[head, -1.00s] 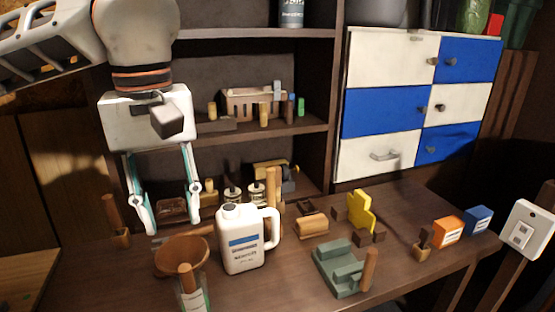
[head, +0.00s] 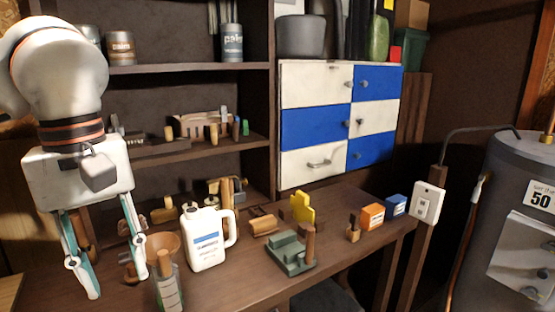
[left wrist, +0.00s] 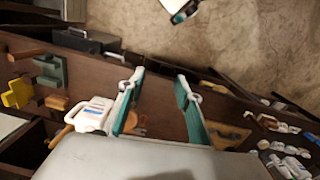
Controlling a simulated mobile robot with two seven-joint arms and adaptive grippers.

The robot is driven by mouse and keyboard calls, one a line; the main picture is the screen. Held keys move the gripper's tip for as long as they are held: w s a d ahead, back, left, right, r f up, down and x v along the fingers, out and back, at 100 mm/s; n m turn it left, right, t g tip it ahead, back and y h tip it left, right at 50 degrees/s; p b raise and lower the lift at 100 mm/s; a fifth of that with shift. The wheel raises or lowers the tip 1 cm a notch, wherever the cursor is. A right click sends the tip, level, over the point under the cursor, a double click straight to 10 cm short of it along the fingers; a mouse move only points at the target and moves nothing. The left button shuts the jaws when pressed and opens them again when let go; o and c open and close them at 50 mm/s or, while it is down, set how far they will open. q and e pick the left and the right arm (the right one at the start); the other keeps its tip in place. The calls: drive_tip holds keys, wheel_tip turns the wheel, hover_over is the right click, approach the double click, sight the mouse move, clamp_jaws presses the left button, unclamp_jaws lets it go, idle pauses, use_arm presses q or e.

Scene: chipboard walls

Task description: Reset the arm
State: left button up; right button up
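My left gripper (head: 116,287) hangs pointing down at the left of the head view, above the left end of the workbench (head: 235,285). Its two teal-lined fingers are spread apart with nothing between them. The left wrist view also shows the open fingers (left wrist: 160,76), with the brown bench top beyond. A white jug (head: 205,240) stands on the bench to the right of the gripper. My right gripper does not show in the head view; a small white and teal part at the top of the left wrist view is too cropped to identify.
A brown funnel (head: 160,246) and a glass bottle (head: 168,290) stand close to the right finger. A green block-like tool (head: 290,254), orange box (head: 371,216) and blue box (head: 396,205) are farther right. Shelves (head: 190,152) rise behind the arm. A grey tank (head: 515,200) stands at right.

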use_arm(q)
drive_tip(key=s+d+f+g+h, duration=0.2)
drive_tip(key=d+f+g+h, duration=0.3)
drive_tip(key=d, duration=0.6)
drive_tip(key=s+d+r+n+g+h, duration=0.1)
drive_tip(key=d+r+n+g+h, duration=0.1)
drive_tip(key=d+n+h, duration=0.5)
drive_tip(key=s+d+r+n+g+h, duration=0.1)
drive_tip(key=d+r+n+g+h, duration=0.1)
drive_tip(key=d+h, duration=0.5)
drive_tip(key=w+a+f+n+t+h, duration=0.1)
drive_tip(key=w+f+n+t+h, duration=0.25)
drive_tip(key=w+n+t, duration=1.15)
drive_tip(key=w+a+f+n+t+y, duration=0.2)
drive_tip(key=a+f+n+t+y, duration=0.45)
drive_tip(key=f+n, duration=0.55)
drive_tip(key=w+a+f+n+t+y, duration=0.1)
drive_tip(key=a+f+n+t+y, duration=0.5)
drive_tip(key=f+n, duration=0.6)
drive_tip(key=s+a+f+n+g+y, duration=0.2)
drive_tip(key=s+a+f+n, duration=0.1)
drive_tip(key=f, duration=0.5)
drive_tip(key=s+a+f+n+g+y, duration=0.3)
drive_tip(key=s+f+n, duration=0.2)
drive_tip(key=s+f, duration=0.2)
drive_tip(key=s+a+f+n+g+y, duration=0.2)
drive_tip(key=s+a+f+n, duration=0.2)
drive_tip(key=f, duration=0.6)
drive_tip(key=shift+s+y, duration=0.4)
drive_tip(key=shift+s, duration=0.45)
